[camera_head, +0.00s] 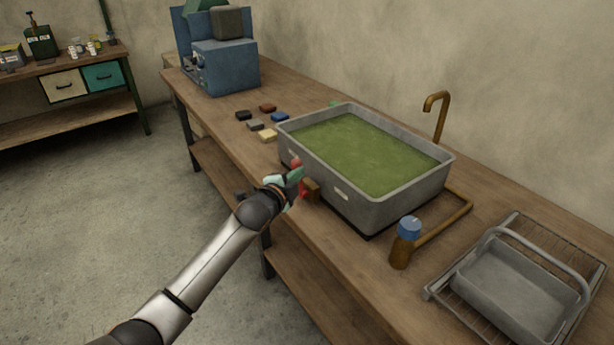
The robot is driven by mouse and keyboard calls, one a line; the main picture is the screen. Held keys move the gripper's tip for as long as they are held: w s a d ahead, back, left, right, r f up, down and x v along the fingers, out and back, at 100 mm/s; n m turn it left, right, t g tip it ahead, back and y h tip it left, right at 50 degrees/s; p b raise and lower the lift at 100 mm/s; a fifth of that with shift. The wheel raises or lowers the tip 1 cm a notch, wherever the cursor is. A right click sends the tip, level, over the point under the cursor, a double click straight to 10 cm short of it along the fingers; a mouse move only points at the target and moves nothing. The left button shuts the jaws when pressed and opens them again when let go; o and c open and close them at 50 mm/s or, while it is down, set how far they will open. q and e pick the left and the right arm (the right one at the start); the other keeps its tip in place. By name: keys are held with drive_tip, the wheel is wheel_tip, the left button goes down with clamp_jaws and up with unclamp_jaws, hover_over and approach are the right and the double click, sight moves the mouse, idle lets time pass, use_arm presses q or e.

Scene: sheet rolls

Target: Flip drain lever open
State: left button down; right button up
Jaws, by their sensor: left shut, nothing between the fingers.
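The grey basin (341,189) stands on the workbench and holds green liquid (365,150). A red part (296,162), which looks like the drain lever, shows at the basin's front left side. A brown block-like fitting (312,190) sits just right of it, low on the basin's front. My left gripper (297,176) is shut and empty, with its fingertips close to the red part. I cannot tell whether they touch it, and the gripper hides some of it. My right gripper is not in view.
A brass pipe (448,220) with a blue-capped valve (409,228) stands right of the basin. A wire rack (433,292) with a grey tray (510,291) lies at the lower right. Several coloured blocks (267,136) lie left of the basin, before a blue machine (228,70).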

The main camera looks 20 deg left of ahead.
use_arm(q)
drive_tip(key=shift+n+g, duration=0.4)
drive_tip(key=w+a+p, duration=0.1)
drive_tip(key=a, duration=0.1)
drive_tip(key=w+a, duration=0.2)
drive_tip(key=shift+w+r+p, duration=0.1)
drive_tip(key=shift+r+p, duration=0.05)
drive_tip(key=shift+p, duration=0.25)
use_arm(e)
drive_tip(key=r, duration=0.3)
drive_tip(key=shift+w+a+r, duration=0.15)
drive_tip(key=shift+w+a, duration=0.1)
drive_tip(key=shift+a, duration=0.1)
use_arm(q)
drive_tip(key=shift+a, duration=0.2)
drive_tip(key=s+r+p, duration=0.4)
drive_tip(key=s+r, duration=0.3)
drive_tip(key=s, duration=0.4)
drive_tip(key=shift+a, duration=0.15)
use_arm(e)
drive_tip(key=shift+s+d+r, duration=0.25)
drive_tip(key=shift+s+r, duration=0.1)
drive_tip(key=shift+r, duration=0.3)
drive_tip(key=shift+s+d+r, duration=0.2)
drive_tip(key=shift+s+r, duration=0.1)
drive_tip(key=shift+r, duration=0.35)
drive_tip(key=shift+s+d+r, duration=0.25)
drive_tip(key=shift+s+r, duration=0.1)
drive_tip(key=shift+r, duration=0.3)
